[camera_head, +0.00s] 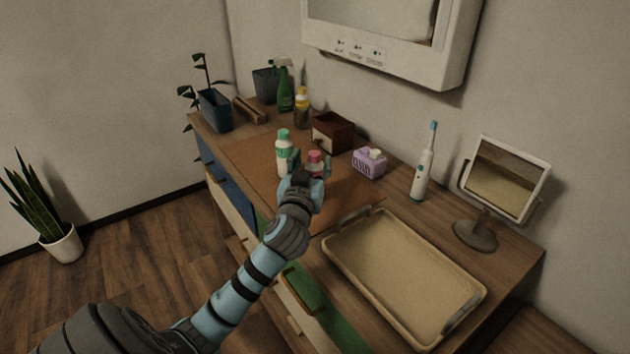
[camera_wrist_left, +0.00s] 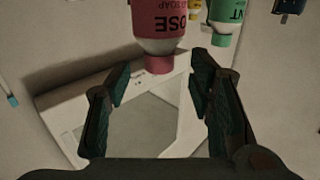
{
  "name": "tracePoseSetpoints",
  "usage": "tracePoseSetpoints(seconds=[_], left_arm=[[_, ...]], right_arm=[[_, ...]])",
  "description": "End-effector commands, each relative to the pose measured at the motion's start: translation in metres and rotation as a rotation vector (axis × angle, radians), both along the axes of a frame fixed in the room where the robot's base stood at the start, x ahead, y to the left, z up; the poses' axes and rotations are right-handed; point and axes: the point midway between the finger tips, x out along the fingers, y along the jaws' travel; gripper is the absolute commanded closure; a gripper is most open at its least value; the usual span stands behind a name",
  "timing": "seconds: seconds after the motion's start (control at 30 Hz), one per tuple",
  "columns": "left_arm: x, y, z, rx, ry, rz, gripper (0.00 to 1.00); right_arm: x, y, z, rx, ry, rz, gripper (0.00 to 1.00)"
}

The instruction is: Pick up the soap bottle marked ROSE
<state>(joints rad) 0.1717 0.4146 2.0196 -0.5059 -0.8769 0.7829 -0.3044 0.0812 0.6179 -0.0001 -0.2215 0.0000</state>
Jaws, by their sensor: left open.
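The soap bottle marked ROSE (camera_head: 315,157) has a pink-red cap and stands on the brown mat of the dresser. In the left wrist view the ROSE bottle (camera_wrist_left: 160,22) appears upside down, its label reading "OSE" and "SOAP". My left gripper (camera_head: 310,166) is open, its fingers on either side of the bottle in the head view. In the wrist view the left gripper's fingers (camera_wrist_left: 160,78) are apart, with the cap in line with the gap. Whether they touch the bottle cannot be told. The gripper hides the bottle's lower part. My right gripper is not in view.
A white bottle with a green cap (camera_head: 283,152) stands close left of the ROSE bottle. A brown box (camera_head: 333,131), a purple holder (camera_head: 369,162) and a toothbrush (camera_head: 424,165) stand behind and right. A tray (camera_head: 343,253) lies in front at right, near a mirror (camera_head: 504,178).

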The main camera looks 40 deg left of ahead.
Motion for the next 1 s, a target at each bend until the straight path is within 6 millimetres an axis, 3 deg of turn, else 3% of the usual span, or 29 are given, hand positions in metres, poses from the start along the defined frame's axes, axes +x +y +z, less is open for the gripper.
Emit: tracePoseSetpoints(seconds=[0.2, 0.4, 0.7, 1.0], left_arm=[[0.033, 0.017, -0.005, 0.000, 0.001, 0.001, 0.52], [0.035, 0.018, -0.004, 0.001, 0.000, 0.000, 0.52], [0.035, 0.018, -0.004, 0.000, 0.001, 0.000, 0.98], [0.035, 0.018, -0.004, 0.001, 0.000, 0.000, 1.00]], right_arm=[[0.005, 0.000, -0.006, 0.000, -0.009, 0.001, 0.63], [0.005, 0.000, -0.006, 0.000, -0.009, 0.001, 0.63], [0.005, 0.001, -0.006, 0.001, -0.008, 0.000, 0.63], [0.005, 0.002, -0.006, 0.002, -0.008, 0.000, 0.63]])
